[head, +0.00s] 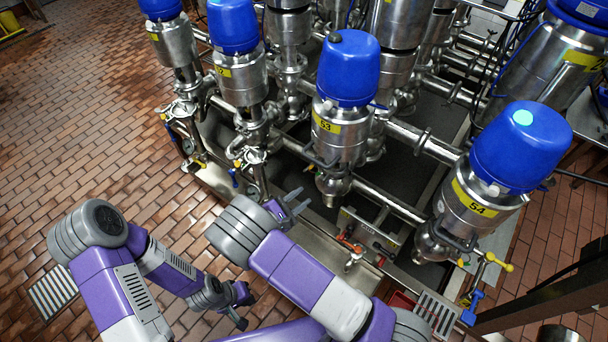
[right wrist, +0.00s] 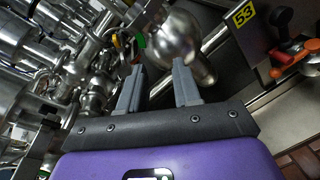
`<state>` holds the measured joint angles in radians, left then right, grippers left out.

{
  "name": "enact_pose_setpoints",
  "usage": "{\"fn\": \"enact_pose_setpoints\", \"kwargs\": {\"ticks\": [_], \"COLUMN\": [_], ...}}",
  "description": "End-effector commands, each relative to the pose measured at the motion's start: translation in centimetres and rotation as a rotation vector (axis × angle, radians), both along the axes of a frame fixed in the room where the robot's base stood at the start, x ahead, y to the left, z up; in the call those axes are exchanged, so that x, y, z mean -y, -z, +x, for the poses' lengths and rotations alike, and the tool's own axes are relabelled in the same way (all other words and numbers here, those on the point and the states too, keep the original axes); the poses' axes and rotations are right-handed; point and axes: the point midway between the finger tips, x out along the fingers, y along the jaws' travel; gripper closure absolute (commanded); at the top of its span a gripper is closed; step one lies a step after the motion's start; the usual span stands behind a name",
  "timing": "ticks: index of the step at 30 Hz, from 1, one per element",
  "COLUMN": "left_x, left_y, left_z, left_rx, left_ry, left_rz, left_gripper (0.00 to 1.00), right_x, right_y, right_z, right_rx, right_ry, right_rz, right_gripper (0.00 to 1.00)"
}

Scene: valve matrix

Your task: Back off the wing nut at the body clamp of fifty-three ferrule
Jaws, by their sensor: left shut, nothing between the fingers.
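The valve marked 53 (head: 340,128) stands upright at centre in the head view, with a blue cap, a steel body and a yellow label. A clamp band (head: 318,158) with a dark bar rings its lower body, and a short steel end (head: 333,188) shows below. I cannot make out the wing nut. My right gripper (head: 298,202) is open and empty, low and left of this valve. In the right wrist view its fingers (right wrist: 157,80) point at a rounded steel body (right wrist: 168,40), without visible grip. My left gripper (head: 242,312) is shut and empty, low over the floor.
Valve 54 (head: 472,205) stands to the right and valve 52 (head: 240,80) to the left, joined by steel pipes. A panel (head: 372,235) with a red-handled tap (head: 348,246) is just right of my right gripper. Its 53 tag (right wrist: 243,14) shows in the wrist view. Tiled floor (head: 90,110) at left is clear.

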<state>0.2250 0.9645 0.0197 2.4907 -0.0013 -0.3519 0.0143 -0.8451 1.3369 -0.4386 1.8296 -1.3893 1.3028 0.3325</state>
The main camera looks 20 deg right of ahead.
Motion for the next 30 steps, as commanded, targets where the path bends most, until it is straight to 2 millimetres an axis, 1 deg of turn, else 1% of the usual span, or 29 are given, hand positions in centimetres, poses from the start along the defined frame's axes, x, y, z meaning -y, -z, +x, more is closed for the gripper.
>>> {"fn": "enact_pose_setpoints", "kwargs": {"ticks": [1,3,5,8,15,18,23,30], "left_x": [0.0,0.0,0.0,0.0,0.0,0.0,0.0,0.0], "left_y": [0.1,0.2,0.3,0.5,1.3,1.5,1.6,1.6], "left_z": [0.0,0.0,0.0,0.0,0.0,0.0,0.0,0.0], "left_rx": [0.000,0.000,0.000,0.000,0.000,0.000,0.000,0.000], "left_ry": [0.000,0.000,0.000,0.000,0.000,0.000,0.000,0.000], "left_rz": [0.000,0.000,0.000,0.000,0.000,0.000,0.000,0.000], "left_gripper": [1.00,1.00,1.00,1.00,1.00,1.00,1.00,1.00], "right_x": [-1.3,-2.3,-2.5,-1.8,1.4,2.3,3.1,3.2], "right_y": [-1.3,-2.6,-3.1,-3.3,-3.2,-3.2,-3.2,-3.3], "right_z": [0.8,1.6,2.0,2.7,5.0,5.8,6.4,6.5], "right_rx": [0.049,0.095,0.116,0.123,0.118,0.118,0.117,0.116], "right_ry": [-0.047,-0.084,-0.098,-0.102,-0.099,-0.099,-0.100,-0.101], "right_rz": [-0.043,-0.079,-0.095,-0.101,-0.099,-0.098,-0.098,-0.098], "right_gripper": [0.67,0.67,0.67,0.67,0.67,0.67,0.67,0.67]}}
